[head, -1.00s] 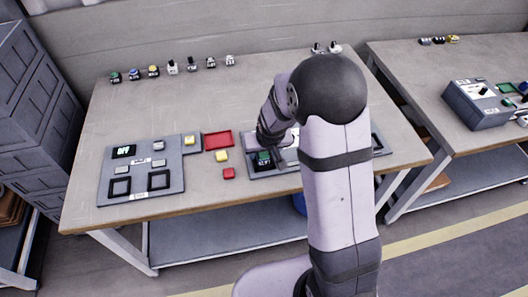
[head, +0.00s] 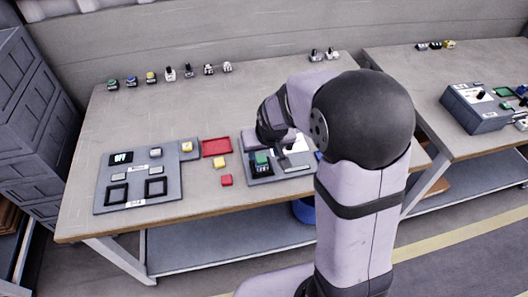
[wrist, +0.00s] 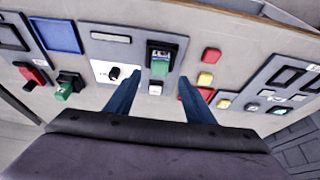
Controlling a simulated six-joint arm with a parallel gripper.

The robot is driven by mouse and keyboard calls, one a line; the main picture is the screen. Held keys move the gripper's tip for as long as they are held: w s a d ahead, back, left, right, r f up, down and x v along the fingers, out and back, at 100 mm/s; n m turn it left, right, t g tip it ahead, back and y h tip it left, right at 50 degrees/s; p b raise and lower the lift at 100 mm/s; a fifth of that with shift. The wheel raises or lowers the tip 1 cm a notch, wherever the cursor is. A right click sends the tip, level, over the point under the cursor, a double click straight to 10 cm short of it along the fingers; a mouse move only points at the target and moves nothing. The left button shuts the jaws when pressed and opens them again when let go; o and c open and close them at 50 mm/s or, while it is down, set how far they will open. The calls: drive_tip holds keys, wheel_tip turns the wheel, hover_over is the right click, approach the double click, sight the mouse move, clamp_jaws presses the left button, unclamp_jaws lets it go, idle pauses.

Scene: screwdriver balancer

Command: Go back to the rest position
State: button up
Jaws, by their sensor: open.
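My gripper (wrist: 158,98) is open, with its two dark blue fingers apart and nothing between their tips. In the wrist view, a green-faced block (wrist: 160,66) on a dark mount sits just beyond the gap between the fingers. In the head view, my gripper (head: 287,160) hangs over the middle grey panel (head: 268,180), close beside the green block (head: 262,158). My arm hides part of that panel's right side. I cannot tell the exact height of the fingers above it.
A red tray (head: 216,147), a yellow block (head: 219,163) and a red block (head: 226,180) lie left of the gripper. A grey panel (head: 112,196) with black square frames is further left. Several small switches line the back edge. A second table (head: 400,62) stands right.

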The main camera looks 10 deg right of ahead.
drive_tip(key=s+d+g, duration=0.2)
drive_tip(key=s+g, duration=0.2)
drive_tip(key=s, duration=1.7)
drive_tip(key=shift+f, duration=0.25)
wheel_tip(320, 180, down, 13)
drive_tip(key=b, duration=1.3)
drive_tip(key=shift+c, duration=0.4)
